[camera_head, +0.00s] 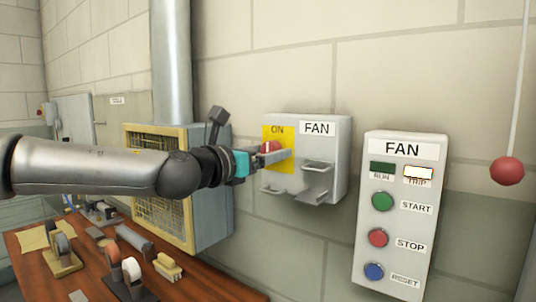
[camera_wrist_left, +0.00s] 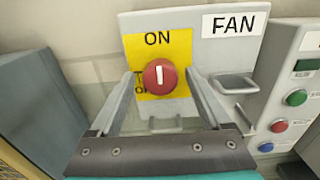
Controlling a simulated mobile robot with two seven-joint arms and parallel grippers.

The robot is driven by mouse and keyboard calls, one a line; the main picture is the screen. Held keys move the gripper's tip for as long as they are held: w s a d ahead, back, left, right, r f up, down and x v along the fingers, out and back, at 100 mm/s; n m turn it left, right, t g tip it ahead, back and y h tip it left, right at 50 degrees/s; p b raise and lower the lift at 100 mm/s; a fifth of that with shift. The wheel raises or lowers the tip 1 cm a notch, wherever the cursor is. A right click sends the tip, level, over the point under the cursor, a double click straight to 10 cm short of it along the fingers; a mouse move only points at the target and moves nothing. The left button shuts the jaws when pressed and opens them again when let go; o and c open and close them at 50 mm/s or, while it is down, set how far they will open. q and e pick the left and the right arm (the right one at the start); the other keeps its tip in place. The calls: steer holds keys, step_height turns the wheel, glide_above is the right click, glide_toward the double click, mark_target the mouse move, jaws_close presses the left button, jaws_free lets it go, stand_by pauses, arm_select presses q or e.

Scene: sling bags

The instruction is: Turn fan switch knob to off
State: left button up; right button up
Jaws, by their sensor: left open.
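The fan switch (camera_head: 335,150) is a grey wall box with a yellow plate, a FAN label and a red knob (camera_head: 270,147). In the left wrist view the red knob (camera_wrist_left: 159,76) has its white mark upright, pointing at ON. The lower lettering on the yellow plate (camera_wrist_left: 180,50) is partly hidden. My left gripper (camera_head: 280,155) is in front of the knob. In the left wrist view its open fingers (camera_wrist_left: 166,80) stand to either side of the knob, with a gap on both sides. My right gripper does not show.
A FAN control panel (camera_head: 400,215) with green, red and blue buttons is right of the switch. Metal brackets (camera_head: 314,180) stick out below the FAN label. A red ball (camera_head: 507,171) hangs at the right. A cluttered wooden table (camera_head: 205,285) and a yellow-framed fan unit (camera_head: 189,215) are at the left.

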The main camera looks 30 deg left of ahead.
arm_select(q)
steer(key=shift+w, duration=0.25)
jaws_close()
stand_by(0.8)
